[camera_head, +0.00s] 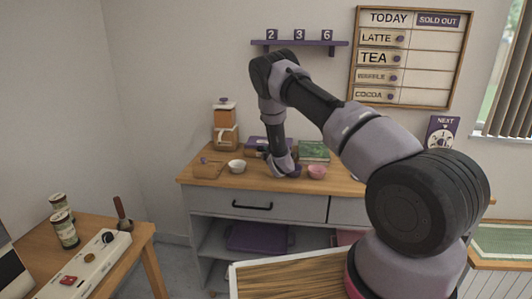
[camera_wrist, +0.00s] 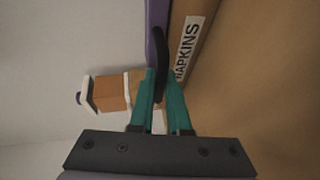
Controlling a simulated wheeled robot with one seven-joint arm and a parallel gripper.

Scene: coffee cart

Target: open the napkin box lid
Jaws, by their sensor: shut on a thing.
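The napkin box (camera_wrist: 204,18) fills the upper middle of the wrist view, turned sideways, with a white NAPKINS label (camera_wrist: 187,48) on its brown side. Its purple lid (camera_wrist: 154,22) lies along the box and looks closed. A black curved handle (camera_wrist: 158,50) stands out from the lid. My gripper (camera_wrist: 159,80), with teal fingers, is shut on this handle. In the head view, a purple lid (camera_head: 256,141) shows at the back of the counter behind my arm, and my gripper (camera_head: 282,164) is low beside it. My arm partly hides the box there.
An orange-brown grinder (camera_head: 225,127) stands left of the box. A small wooden box (camera_head: 207,169), a white bowl (camera_head: 237,166), a pink bowl (camera_head: 317,172) and a green book (camera_head: 314,151) are close around on the counter (camera_head: 218,181).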

